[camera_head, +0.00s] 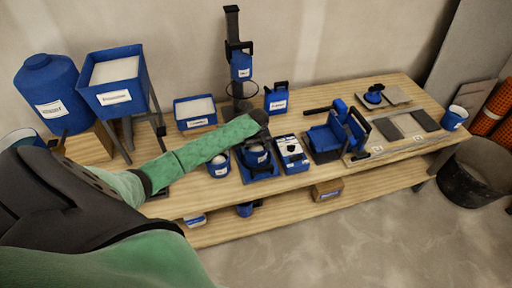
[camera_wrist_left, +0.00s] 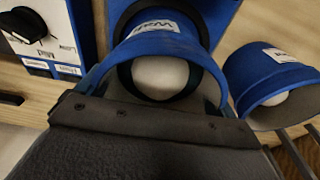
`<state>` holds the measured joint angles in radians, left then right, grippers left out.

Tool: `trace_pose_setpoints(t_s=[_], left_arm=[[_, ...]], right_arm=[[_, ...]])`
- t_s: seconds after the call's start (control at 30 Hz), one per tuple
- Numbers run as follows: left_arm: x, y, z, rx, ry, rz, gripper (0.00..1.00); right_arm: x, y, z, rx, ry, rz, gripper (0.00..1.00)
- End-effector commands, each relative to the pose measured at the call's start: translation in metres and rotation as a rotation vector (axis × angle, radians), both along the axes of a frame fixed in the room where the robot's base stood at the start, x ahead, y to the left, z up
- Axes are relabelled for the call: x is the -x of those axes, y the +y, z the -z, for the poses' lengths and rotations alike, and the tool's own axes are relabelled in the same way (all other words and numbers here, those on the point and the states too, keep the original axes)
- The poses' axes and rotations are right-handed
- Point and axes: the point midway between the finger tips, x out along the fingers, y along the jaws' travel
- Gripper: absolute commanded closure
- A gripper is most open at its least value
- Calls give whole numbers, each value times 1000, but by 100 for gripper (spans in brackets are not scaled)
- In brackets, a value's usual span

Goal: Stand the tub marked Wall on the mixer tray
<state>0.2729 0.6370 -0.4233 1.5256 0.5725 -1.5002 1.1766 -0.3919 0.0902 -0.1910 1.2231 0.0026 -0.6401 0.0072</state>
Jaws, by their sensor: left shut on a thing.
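The tub marked Wall (camera_wrist_left: 187,50) is blue with a white label and a pale round content; the label reads upside down in the left wrist view. My left gripper (camera_wrist_left: 155,112) is shut on this tub at its near side. In the head view the held tub (camera_head: 256,160) is at a blue tray (camera_head: 263,179), below my left wrist. The tray also shows beside the tub in the left wrist view (camera_wrist_left: 220,14). I cannot tell whether the tub's base touches the tray. My right gripper is not in view.
A second labelled tub (camera_head: 219,168) stands close left of the tray. A control box with a knob (camera_head: 291,153) stands close right. A tall dark stand (camera_head: 234,32) rises behind.

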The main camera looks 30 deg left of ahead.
Motion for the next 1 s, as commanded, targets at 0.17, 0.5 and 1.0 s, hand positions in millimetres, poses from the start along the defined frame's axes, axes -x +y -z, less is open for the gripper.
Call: trace_pose_setpoints(t_s=[0.17,0.5,1.0], left_arm=[[-1,0,0,1,-2,-1,60],[0,0,0,0,0,0,0],[5,-7,-76,1,-2,0,0]], right_arm=[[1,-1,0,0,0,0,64],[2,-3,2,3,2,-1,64],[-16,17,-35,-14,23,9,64]])
